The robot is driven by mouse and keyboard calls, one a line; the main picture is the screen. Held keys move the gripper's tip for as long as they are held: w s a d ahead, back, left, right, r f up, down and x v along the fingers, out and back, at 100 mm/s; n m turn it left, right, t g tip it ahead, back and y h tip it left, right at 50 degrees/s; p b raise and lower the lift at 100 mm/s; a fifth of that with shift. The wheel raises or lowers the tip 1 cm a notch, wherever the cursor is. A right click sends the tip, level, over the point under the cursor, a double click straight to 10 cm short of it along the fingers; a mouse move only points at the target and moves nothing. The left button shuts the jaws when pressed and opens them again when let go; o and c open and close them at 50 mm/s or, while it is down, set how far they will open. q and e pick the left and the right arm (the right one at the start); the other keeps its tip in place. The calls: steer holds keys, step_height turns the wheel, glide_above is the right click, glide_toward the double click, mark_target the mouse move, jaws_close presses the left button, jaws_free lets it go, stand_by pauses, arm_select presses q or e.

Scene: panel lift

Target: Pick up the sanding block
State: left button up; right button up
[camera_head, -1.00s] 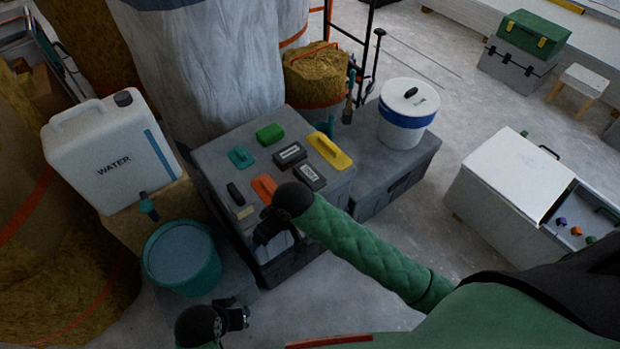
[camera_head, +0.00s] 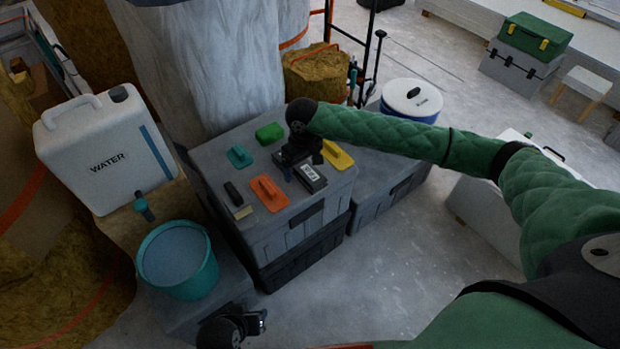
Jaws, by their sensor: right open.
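Two dark grey blocks with white labels lie on the grey tool box (camera_head: 205,157); the labels are too small to read, so I cannot tell which is the sanding block. The nearer labelled block (camera_head: 312,179) shows beside my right gripper (camera_head: 295,168). The farther labelled block (camera_head: 279,158) is mostly hidden behind that gripper. My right gripper is open, pointing down just above or among the blocks; contact cannot be told. My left gripper (camera_head: 256,320) is low at the bottom of the view, away from the box, and its jaws are unclear.
Close around the blocks lie an orange float (camera_head: 269,194), a yellow float (camera_head: 337,156), a teal float (camera_head: 239,156), a green block (camera_head: 270,133) and a black-handled tool (camera_head: 234,194). A teal bucket (camera_head: 178,262) and water canister (camera_head: 105,150) stand left.

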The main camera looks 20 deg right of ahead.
mark_target(310, 172)
steer(key=w+d, duration=0.2)
steer(key=d, duration=0.1)
steer(key=shift+r+m, duration=0.3)
steer(key=shift+r, duration=0.1)
step_height(310, 172, down, 2)
steer(key=shift+f, duration=0.1)
step_height(310, 172, down, 5)
steer(key=shift+d+r, duration=0.1)
steer(key=shift+r, duration=0.1)
arm_select(q)
steer(key=shift+s+d+r, duration=0.1)
steer(key=shift+s+r, duration=0.1)
steer(key=shift+r, duration=0.8)
arm_select(e)
steer(key=shift+f, duration=0.45)
steer(key=c, duration=1.2)
steer(key=shift+c, duration=0.2)
steer(key=shift+r, duration=0.15)
